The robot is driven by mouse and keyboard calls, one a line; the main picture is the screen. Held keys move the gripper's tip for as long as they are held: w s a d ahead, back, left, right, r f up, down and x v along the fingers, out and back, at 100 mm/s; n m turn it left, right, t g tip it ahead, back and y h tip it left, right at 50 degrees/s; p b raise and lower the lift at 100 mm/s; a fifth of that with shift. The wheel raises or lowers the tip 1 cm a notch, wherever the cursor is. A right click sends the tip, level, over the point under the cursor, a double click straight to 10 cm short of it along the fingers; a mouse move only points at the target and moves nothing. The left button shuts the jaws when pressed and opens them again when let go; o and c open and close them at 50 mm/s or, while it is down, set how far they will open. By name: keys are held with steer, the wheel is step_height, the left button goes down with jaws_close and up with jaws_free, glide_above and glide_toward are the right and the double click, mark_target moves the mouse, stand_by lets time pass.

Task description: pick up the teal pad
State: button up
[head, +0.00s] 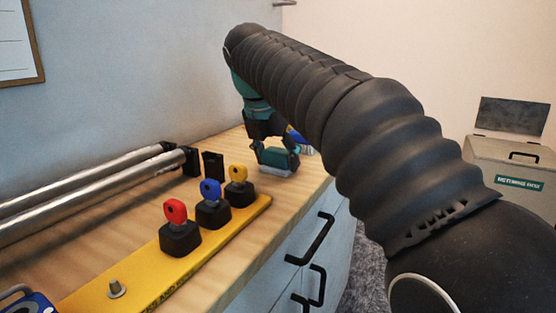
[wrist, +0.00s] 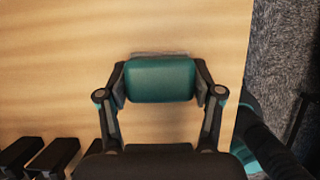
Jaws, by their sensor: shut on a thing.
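The teal pad (wrist: 160,80) is a rounded block between my two fingers in the wrist view. A pale grey strip (wrist: 160,54) shows along its far edge. In the head view the pad (head: 274,158) shows low between the fingers, with grey along its bottom. My gripper (wrist: 160,84) is shut on the pad, one finger against each end. In the head view my gripper (head: 276,157) points down over the far right part of the wooden bench. The pad is at or just above the bench top; I cannot tell if it touches.
A yellow plate (head: 150,281) holds red (head: 175,211), blue (head: 210,190) and yellow (head: 238,172) keys in black blocks. Metal rollers (head: 90,190) lie at left. A blue-and-white object (head: 303,143) is partly hidden behind my gripper. Drawer handles (head: 312,240) stick out at the bench front.

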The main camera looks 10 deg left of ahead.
mark_target(280, 148)
steer(key=shift+r, duration=0.5)
step_height(280, 148, up, 4)
steer(key=shift+f+p, duration=0.15)
steer(key=shift+p, duration=0.85)
steer(key=s+d+r, duration=0.5)
steer(key=d+r, duration=0.1)
steer(key=d, duration=0.4)
steer(key=shift+s+d+r, duration=0.15)
steer(key=shift+s+d, duration=0.05)
